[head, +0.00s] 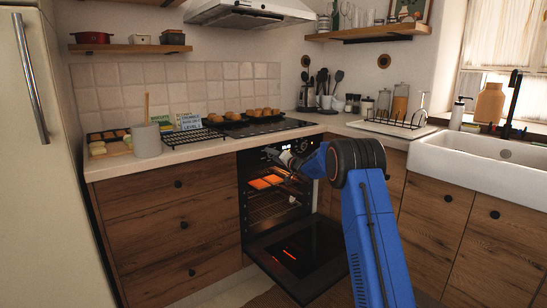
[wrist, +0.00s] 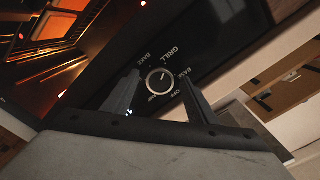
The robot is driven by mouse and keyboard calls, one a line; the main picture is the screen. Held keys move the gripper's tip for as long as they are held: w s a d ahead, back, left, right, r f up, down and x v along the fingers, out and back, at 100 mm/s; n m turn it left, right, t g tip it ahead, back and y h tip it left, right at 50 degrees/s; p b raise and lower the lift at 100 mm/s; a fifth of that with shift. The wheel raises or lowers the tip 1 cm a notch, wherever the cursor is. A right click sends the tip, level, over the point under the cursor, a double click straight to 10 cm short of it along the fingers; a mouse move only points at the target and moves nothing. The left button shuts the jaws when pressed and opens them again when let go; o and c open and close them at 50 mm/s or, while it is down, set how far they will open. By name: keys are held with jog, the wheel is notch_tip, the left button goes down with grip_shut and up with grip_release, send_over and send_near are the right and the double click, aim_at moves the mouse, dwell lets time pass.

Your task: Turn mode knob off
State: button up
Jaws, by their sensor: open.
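The mode knob (wrist: 160,81) is a small round dark dial with a pale rim on the oven's black control panel. The words BAKE, GRILL and OFF stand around it; other lettering is partly covered by my fingers. A short light mark on the dial seems to point up and right, towards GRILL. My gripper (wrist: 159,76) is open, with one finger on each side of the knob in the wrist view. Whether the fingers touch it, I cannot tell. In the head view my gripper (head: 291,160) is at the oven's upper front.
The oven door (head: 300,258) hangs open below my arm. The lit oven cavity (head: 262,208) has racks and glowing orange slabs. A counter with a cooktop (head: 262,126) is above, and a white sink (head: 480,162) is at right.

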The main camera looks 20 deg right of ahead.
jog(key=c, duration=1.1)
